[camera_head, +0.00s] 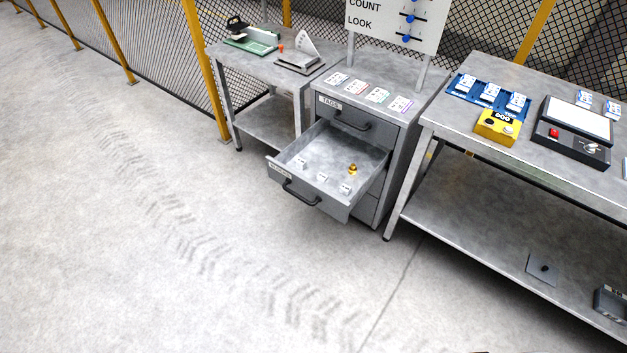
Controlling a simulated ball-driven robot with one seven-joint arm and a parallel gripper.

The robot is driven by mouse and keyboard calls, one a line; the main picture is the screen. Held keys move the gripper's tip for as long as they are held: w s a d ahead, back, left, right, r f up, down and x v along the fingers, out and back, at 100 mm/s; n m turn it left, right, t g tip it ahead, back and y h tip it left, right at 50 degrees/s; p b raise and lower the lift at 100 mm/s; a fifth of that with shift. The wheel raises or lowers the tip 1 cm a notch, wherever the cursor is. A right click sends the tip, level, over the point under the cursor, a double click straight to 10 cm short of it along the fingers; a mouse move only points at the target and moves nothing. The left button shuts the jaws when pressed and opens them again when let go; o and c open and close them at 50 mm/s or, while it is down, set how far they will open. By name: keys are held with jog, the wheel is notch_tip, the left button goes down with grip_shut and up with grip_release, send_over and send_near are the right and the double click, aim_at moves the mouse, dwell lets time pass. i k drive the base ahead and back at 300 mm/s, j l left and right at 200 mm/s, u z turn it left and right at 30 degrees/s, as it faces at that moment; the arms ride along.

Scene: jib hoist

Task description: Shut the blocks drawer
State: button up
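A grey metal cabinet (402,150) stands between two benches. Its middle drawer (348,206) is pulled far out toward the open floor; the small label on its front is too small to read surely. A dark bar handle (301,194) is on that front. Several small whitish blocks (322,177) and a small brass-coloured piece (352,169) lie inside the open drawer. The drawer above, labelled TAGS (328,103), is shut. My gripper is not in view, and nothing touches the open drawer.
A steel bench (420,205) with a yellow box (497,127) and a blue tray (465,97) stands right of the cabinet. A smaller table (235,58) stands left. Bare floor (150,250) lies in front and left. A mesh fence runs behind.

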aim_at(328, 148)
jog(key=u, duration=0.3)
jog(key=i+l, duration=0.15)
jog(key=i, duration=0.35)
jog(key=i+l+u, duration=0.15)
jog(key=i, duration=0.3)
